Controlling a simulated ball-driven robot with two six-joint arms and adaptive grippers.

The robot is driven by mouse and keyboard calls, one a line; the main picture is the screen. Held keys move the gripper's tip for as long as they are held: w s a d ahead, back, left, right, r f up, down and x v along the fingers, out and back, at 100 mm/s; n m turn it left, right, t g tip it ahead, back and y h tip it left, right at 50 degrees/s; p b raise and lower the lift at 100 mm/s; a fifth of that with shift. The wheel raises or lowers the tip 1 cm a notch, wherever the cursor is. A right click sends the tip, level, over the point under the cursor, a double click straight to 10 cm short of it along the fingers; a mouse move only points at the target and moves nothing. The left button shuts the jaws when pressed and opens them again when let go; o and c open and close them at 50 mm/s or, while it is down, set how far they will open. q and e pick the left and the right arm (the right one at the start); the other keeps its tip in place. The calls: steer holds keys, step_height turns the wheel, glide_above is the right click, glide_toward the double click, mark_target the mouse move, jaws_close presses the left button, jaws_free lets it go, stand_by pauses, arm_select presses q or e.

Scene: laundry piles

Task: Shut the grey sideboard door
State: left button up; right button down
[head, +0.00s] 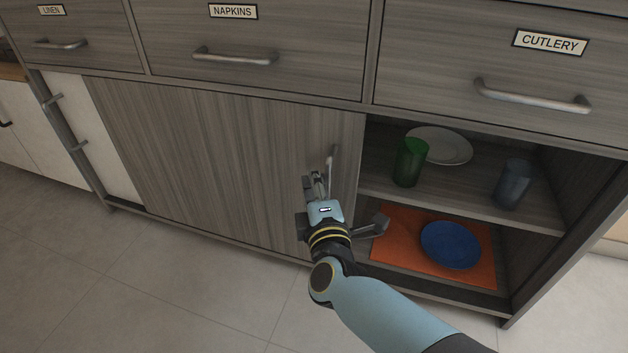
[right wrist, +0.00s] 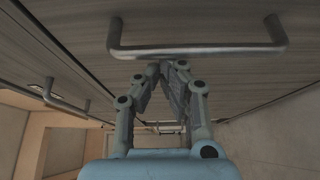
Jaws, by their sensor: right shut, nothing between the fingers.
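The grey sideboard door (head: 215,160) is a flat wood-grain panel below the drawers. It covers the middle of the sideboard front, and the compartment to its right stands open. Its upright metal handle (head: 333,158) is near its right edge. My right gripper (head: 318,180) is at the lower end of this handle, in front of the door. In the right wrist view, the fingertips (right wrist: 167,66) are together, close beside the handle bar (right wrist: 200,51), with nothing between them. I cannot tell whether they touch the bar. My left gripper is not in view.
The open compartment holds a green glass (head: 410,162), a white plate (head: 445,145), a blue-grey glass (head: 513,184) and a blue plate (head: 450,245) on an orange mat (head: 397,236). Labelled drawers with handles (head: 235,57) run above. A pale panel (head: 110,130) shows left of the door.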

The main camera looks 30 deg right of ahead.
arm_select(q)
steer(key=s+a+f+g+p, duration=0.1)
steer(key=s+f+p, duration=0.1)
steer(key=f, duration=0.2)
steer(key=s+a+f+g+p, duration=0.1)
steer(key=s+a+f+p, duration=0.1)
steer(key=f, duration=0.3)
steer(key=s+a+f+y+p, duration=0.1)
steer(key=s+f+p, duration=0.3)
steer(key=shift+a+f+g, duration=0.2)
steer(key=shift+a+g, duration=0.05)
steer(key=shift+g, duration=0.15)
arm_select(e)
steer(key=s+d, duration=1.4)
steer(key=s, duration=0.4)
steer(key=s+d, duration=1.4)
steer(key=s, duration=0.4)
